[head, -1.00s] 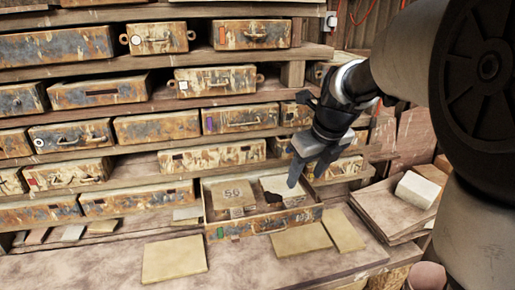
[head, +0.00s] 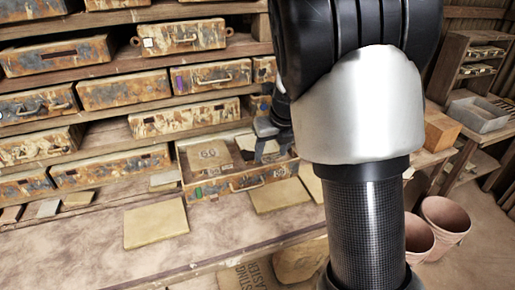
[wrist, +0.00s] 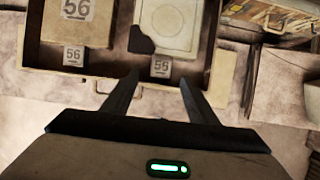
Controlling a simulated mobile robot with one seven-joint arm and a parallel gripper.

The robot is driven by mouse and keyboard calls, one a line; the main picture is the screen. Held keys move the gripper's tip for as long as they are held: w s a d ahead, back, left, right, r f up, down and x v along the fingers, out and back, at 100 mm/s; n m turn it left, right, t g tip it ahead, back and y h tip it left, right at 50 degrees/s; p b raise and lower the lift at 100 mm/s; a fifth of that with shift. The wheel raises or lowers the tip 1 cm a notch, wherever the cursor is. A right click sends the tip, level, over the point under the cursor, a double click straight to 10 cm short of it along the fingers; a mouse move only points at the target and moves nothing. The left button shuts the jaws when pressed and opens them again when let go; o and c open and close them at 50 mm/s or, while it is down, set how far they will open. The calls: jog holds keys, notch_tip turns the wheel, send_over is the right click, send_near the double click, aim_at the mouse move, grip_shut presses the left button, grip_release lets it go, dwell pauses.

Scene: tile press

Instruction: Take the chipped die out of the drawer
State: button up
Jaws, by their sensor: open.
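The drawer (head: 262,180) is pulled out over the bench, with an open top and two compartments. Small 56 labels lie below each in that view. My gripper (wrist: 160,82) is open and empty, its fingertips at the near side of the right compartment, around its 56 label. In the head view my gripper (head: 270,150) is partly hidden by my arm.
Shelves of rusty closed drawers (head: 125,90) stand behind. Flat yellowish tiles (head: 156,222) lie on the bench (head: 85,250) before the drawer. Terracotta pots (head: 445,220) and a small shelf unit (head: 465,60) stand at right.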

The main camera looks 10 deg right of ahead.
aim_at(268, 160)
jog(key=x, duration=0.5)
jog(key=shift+f, duration=0.1)
jog(key=shift+c, duration=0.4)
grip_shut()
jog(key=shift+w, duration=0.1)
